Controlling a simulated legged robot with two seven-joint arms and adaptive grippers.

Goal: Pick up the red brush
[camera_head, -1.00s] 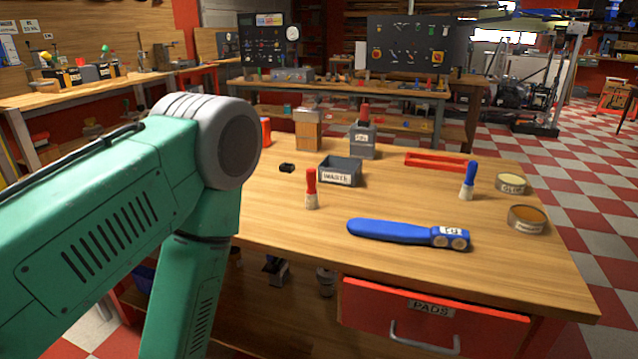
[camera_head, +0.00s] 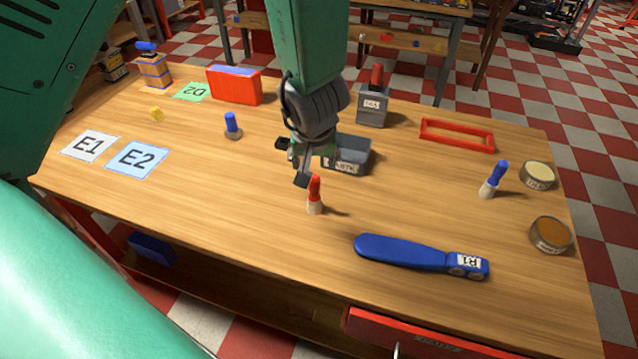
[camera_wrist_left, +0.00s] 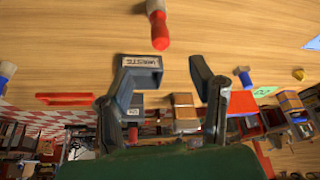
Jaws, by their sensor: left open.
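The red brush (camera_head: 314,195) stands upright on the wooden bench, red handle up and pale bristles down. My left gripper (camera_head: 292,164) hangs just behind and to the left of it in the head view, near the handle's height. In the left wrist view the red brush (camera_wrist_left: 158,28) shows at the top, ahead of the fingers. The left gripper (camera_wrist_left: 162,80) is open there, with nothing between its two dark fingers. Whether a finger touches the brush cannot be told. My right gripper is in neither view.
A grey waste bin (camera_head: 352,154) stands right behind the brush. A blue tool (camera_head: 405,252) lies in front to the right. A blue brush (camera_head: 494,180), two tins and a red frame (camera_head: 457,135) are at the right. A blue-topped piece (camera_head: 232,125) stands to the left.

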